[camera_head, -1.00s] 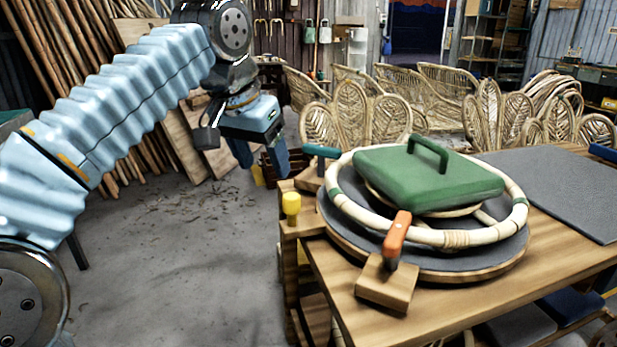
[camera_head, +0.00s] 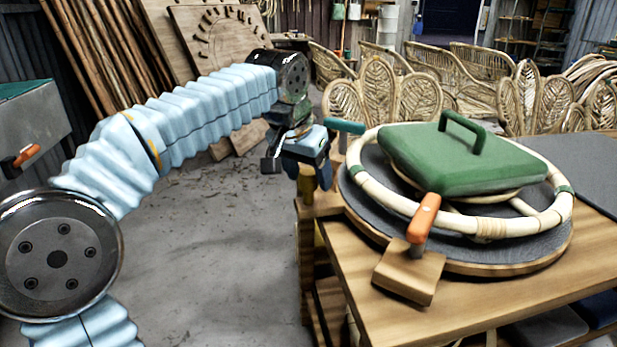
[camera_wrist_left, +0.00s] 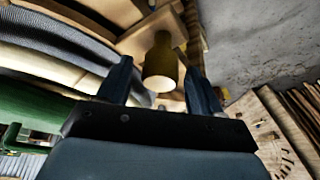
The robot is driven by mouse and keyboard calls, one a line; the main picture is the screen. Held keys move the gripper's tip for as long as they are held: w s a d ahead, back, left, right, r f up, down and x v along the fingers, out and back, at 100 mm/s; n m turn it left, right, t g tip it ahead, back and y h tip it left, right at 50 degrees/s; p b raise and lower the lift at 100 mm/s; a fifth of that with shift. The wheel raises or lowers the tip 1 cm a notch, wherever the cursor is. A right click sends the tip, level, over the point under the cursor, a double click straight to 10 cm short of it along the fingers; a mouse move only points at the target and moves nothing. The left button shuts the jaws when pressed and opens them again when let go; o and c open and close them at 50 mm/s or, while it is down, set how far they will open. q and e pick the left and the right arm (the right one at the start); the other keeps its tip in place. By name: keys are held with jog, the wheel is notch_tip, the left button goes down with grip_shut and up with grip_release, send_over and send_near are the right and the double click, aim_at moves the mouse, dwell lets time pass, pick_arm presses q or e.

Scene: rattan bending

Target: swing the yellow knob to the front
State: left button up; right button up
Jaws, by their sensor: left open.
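The yellow knob (camera_head: 308,188) stands on a wooden piece at the left edge of the wooden bench in the head view, partly hidden by my left gripper. My left gripper (camera_head: 308,172) is open, its blue fingers pointing down over the knob. In the left wrist view the knob (camera_wrist_left: 160,62) shows dark yellow, between the two open fingers of my left gripper (camera_wrist_left: 158,75). I cannot tell whether either finger touches it. My right gripper is in neither view.
A round grey-topped board (camera_head: 365,196) on the bench (camera_head: 470,310) carries a pale rattan ring (camera_head: 395,204) and a green lidded block (camera_head: 460,160). An orange-handled clamp (camera_head: 424,217) and a teal handle (camera_head: 345,126) flank it. Open floor lies left of the bench.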

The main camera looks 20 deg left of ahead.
pick_arm(q)
jog(key=shift+w+f, duration=0.1)
jog(key=shift+f, duration=0.15)
grip_shut()
dwell(0.4)
